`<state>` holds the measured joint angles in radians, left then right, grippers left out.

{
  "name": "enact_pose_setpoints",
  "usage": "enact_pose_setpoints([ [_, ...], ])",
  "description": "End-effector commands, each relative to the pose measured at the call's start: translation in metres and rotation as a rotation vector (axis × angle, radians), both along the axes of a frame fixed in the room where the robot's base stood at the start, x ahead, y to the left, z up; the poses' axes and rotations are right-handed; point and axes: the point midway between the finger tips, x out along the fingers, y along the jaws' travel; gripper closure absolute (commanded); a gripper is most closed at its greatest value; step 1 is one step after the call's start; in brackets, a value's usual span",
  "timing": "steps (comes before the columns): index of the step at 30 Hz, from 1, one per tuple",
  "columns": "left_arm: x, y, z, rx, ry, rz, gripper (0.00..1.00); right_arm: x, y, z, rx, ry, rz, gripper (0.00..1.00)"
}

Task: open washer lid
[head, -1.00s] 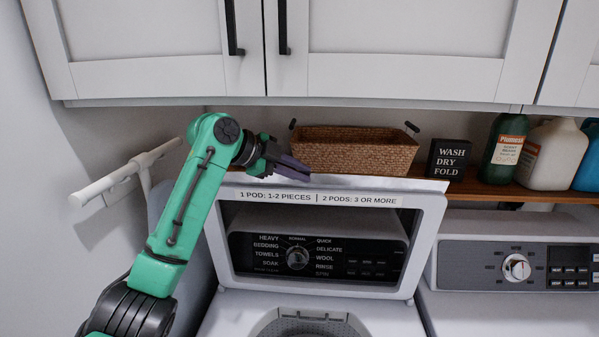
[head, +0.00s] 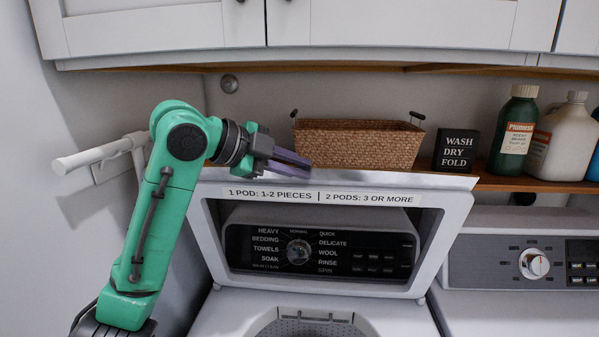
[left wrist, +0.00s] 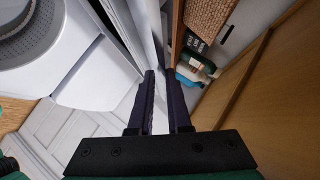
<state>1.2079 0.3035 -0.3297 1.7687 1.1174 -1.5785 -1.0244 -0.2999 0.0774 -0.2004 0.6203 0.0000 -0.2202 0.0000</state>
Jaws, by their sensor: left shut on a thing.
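The washer lid (head: 447,240) stands raised, nearly upright, behind the washer opening (head: 310,326). It has a pale frame, a label strip along its top, and a window that shows the dark washer control panel (head: 320,252). My left gripper (head: 303,161) is at the lid's top edge, left of its middle, and is shut on the lid. In the left wrist view, the gripper (left wrist: 158,72) has its dark fingers close together, with a pale edge running up between them. The exact contact is hard to see. My right gripper is not in view.
Behind the lid, a wooden shelf (head: 560,186) holds a wicker basket (head: 355,145), a black sign (head: 456,150) and bottles (head: 514,130). White cabinets (head: 400,25) hang above. The dryer (head: 480,262) stands right; a white wall rod (head: 95,155) is left.

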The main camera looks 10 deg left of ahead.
Motion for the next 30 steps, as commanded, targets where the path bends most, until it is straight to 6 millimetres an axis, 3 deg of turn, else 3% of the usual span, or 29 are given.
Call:
enact_pose_setpoints([
  [3, 0.001, 0.001, -0.001, 0.003, 0.005, 0.003, 1.00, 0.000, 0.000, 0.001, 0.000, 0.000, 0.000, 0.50],
  [4, 0.001, 0.001, -0.001, 0.003, 0.005, 0.003, 0.76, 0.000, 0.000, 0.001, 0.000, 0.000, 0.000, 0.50],
  [6, 0.001, 0.001, -0.001, 0.002, 0.004, 0.002, 0.54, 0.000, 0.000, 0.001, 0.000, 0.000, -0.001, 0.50],
  [20, -0.003, 0.006, 0.002, 0.000, 0.000, 0.002, 0.54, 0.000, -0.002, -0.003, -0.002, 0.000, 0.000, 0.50],
  [23, -0.013, 0.019, 0.009, 0.001, -0.004, 0.003, 0.54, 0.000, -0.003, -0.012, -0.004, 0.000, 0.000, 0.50],
  [30, -0.053, 0.071, 0.040, 0.000, -0.004, 0.006, 0.54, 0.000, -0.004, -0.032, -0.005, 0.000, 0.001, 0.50],
])
